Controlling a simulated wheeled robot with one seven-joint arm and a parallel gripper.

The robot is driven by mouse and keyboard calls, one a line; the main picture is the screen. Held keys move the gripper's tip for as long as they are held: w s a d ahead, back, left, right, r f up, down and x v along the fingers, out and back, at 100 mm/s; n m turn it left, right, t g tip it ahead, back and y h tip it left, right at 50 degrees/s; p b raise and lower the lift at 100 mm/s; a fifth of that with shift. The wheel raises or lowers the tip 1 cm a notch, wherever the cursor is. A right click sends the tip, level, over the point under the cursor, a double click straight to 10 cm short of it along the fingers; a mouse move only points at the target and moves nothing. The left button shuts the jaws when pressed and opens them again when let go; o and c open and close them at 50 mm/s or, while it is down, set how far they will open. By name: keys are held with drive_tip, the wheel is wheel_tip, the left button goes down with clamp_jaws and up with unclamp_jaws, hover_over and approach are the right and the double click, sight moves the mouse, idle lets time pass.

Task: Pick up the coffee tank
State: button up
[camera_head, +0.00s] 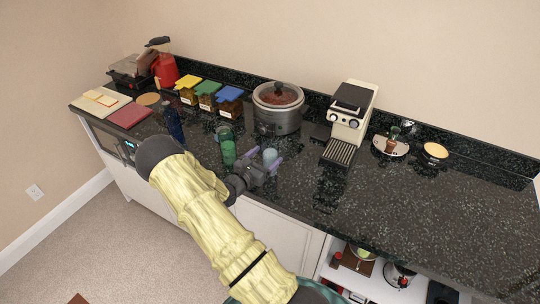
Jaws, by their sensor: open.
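No object in view is clearly marked as the coffee tank. A cream and black coffee machine (351,108) stands upright at the back of the dark counter, right of centre. My gripper (275,159) is over the front of the counter, to the left of the machine and apart from it. Its purplish fingers are open. A small pale blue cylinder (269,156) shows at the fingers; I cannot tell whether it is between them or behind them, or whether they touch it. A green cup (228,153) stands just left of my gripper.
A slow cooker (278,108) stands behind my gripper. Jars with yellow, green and blue lids (230,94), a red blender (165,68) and boards (130,115) fill the left. A plate with small items (390,147) and a bowl (435,151) are right; the right-front counter is clear.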

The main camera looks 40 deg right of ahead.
drive_tip(key=p+x, duration=0.1)
drive_tip(key=x, duration=0.1)
drive_tip(key=r+p+x, duration=0.1)
drive_tip(key=x, duration=0.1)
drive_tip(key=shift+w+d, duration=0.15)
drive_tip(key=shift+d, duration=0.05)
drive_tip(key=shift+w+d+f, duration=0.1)
drive_tip(key=shift+d+f, duration=0.1)
drive_tip(key=shift+d, duration=0.1)
drive_tip(key=c, duration=1.3)
